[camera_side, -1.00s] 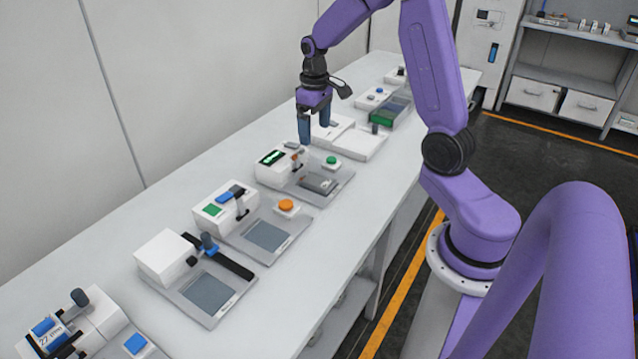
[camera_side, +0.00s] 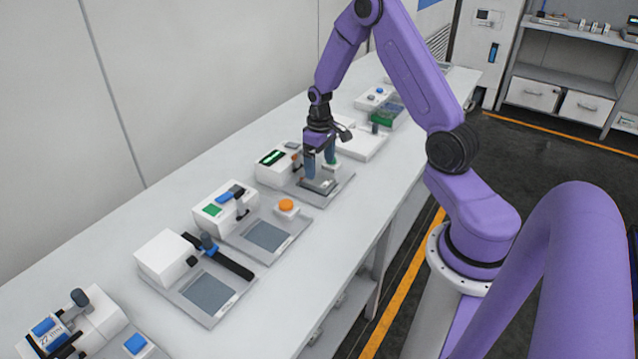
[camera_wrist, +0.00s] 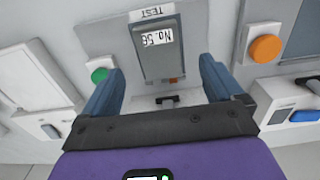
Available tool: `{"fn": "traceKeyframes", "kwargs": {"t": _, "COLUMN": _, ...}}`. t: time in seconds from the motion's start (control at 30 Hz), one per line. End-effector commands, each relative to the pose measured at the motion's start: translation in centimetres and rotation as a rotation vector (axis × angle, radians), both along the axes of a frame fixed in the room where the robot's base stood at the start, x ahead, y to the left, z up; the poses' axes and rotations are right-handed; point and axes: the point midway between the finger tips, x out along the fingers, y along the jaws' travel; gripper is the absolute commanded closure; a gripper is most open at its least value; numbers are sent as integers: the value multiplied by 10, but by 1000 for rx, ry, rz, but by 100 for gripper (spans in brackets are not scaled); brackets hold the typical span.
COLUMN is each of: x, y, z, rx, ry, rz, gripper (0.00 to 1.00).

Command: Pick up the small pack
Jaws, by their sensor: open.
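The small pack (camera_wrist: 158,58) is a grey flat block with a white label reading "No. 56", upside down in the wrist view. It lies on a grey test plate (camera_wrist: 100,38) marked "TEST". In the side view the pack (camera_side: 320,187) shows just below my fingers, partly hidden by them. My gripper (camera_side: 319,170) is open and points down over the pack. In the wrist view my gripper (camera_wrist: 160,72) has its two blue fingers spread on either side of the pack. I cannot tell how far the tips are above the plate.
A white device with a green display (camera_side: 271,158) stands beside the plate. A green button (camera_wrist: 99,75) and an orange button (camera_wrist: 265,49) are nearby. Other stations (camera_side: 208,292) line the bench towards the front. A white tray (camera_side: 362,141) and green box (camera_side: 388,115) lie behind.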

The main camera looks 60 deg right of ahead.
Motion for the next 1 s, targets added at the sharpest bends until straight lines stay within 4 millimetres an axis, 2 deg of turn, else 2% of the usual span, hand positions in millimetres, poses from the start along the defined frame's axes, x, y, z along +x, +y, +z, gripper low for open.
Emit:
{"fn": "traceKeyframes", "kwargs": {"t": 0.17, "x": 0, "y": 0, "z": -8, "rx": 0, "ry": 1, "rz": 0, "gripper": 6}}
{"fn": "traceKeyframes", "kwargs": {"t": 0.53, "x": 4, "y": -1, "z": -50, "rx": 0, "ry": 2, "rz": 0, "gripper": 6}}
{"fn": "traceKeyframes", "kwargs": {"t": 0.87, "x": 4, "y": -1, "z": -56, "rx": 0, "ry": -1, "rz": 0, "gripper": 6}}
{"fn": "traceKeyframes", "kwargs": {"t": 0.93, "x": 4, "y": -1, "z": -56, "rx": 0, "ry": -1, "rz": 0, "gripper": 23}}
{"fn": "traceKeyframes", "kwargs": {"t": 1.0, "x": 4, "y": -1, "z": -56, "rx": 0, "ry": -1, "rz": 0, "gripper": 45}}
